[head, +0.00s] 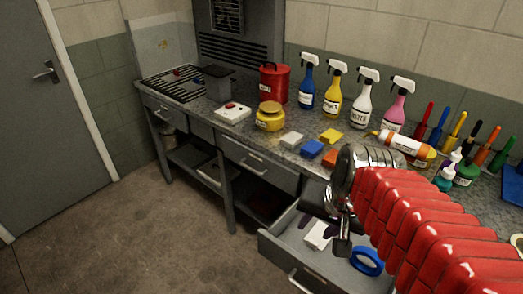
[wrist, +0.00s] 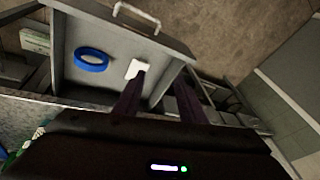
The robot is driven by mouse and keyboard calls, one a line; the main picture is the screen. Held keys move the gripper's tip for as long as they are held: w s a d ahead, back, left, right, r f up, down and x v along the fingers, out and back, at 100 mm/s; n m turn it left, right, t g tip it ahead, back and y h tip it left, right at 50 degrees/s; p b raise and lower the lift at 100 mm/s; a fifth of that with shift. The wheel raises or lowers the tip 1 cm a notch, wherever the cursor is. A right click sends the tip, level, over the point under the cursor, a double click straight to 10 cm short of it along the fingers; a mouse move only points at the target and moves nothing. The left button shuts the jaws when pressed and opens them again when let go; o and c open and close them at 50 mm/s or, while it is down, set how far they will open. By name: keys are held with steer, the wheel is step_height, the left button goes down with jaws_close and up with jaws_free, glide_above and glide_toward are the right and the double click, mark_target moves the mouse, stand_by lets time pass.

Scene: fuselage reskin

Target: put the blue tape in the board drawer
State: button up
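The blue tape (head: 367,261) is a ring lying flat on the floor of the pulled-out board drawer (head: 290,250). In the wrist view the tape (wrist: 91,60) lies in the left part of the drawer (wrist: 120,22), apart from my fingers. My gripper (wrist: 163,78) is open, with two dark fingers spread and nothing between them. It hangs above the drawer near the bench's front edge. In the head view my red-sleeved arm and wrist hide part of the drawer and most of the gripper.
A small white item (head: 319,235) also lies in the drawer, close to one finger in the wrist view. The bench top (head: 225,130) holds spray bottles, colored blocks, a yellow pot (head: 269,117) and a red can (head: 274,83). The floor left of the drawer is clear.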

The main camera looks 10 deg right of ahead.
steer(key=s+a+r+n+t, duration=0.1)
steer(key=s+a+r+n, duration=0.1)
steer(key=a+n, duration=0.3)
steer(key=shift+s+r+n, duration=0.35)
steer(key=shift+r+n, duration=0.25)
steer(key=shift+n, duration=0.3)
steer(key=shift+c, duration=0.6)
